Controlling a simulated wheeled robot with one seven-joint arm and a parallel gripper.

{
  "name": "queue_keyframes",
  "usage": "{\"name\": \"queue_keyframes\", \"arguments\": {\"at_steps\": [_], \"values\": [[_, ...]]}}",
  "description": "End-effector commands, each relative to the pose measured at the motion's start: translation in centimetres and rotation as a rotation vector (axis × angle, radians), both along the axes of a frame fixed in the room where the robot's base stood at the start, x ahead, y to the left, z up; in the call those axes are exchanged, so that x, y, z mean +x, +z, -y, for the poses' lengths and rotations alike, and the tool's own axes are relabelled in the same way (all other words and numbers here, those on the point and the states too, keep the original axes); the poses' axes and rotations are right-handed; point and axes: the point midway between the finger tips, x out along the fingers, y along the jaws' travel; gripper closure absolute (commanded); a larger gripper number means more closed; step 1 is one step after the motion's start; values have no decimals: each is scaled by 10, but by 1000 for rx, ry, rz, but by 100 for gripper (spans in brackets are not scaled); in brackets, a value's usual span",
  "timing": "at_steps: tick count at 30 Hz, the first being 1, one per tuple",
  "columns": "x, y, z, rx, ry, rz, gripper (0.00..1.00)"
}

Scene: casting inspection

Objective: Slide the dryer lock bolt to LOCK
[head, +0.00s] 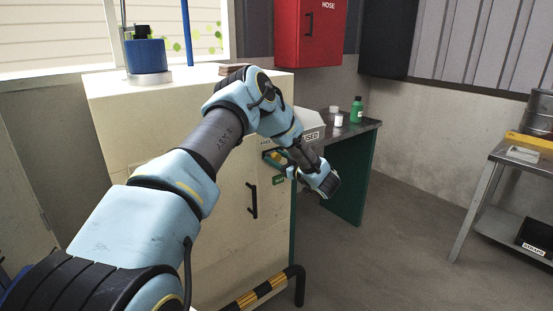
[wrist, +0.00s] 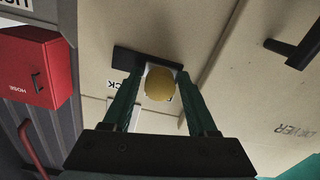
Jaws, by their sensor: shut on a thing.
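The dryer (head: 115,125) is a cream cabinet with a black door handle (head: 252,200). In the wrist view its lock bolt has a rounded yellow knob (wrist: 160,86) in front of a dark bracket (wrist: 133,58). My gripper (wrist: 158,95) has its two dark green fingers on either side of the knob and is shut on it. A label beside the knob (wrist: 115,84) is partly covered; only its end, "CK", shows. In the head view my gripper (head: 273,157) is at the dryer's right front edge, where my wrist hides much of the bolt.
A dark-topped table (head: 358,128) with a green bottle (head: 356,110) stands behind my wrist. A red hose cabinet (head: 307,33) hangs on the wall. A black-and-yellow rail (head: 262,291) runs low before the dryer.

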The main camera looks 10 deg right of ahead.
Motion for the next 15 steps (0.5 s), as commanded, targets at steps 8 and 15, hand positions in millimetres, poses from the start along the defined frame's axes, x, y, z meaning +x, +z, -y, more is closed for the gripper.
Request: {"name": "queue_keyframes", "arguments": {"at_steps": [8,15], "values": [[7,-4,16,-3,0,3,100],[17,-1,37,-2,-1,1,100]]}}
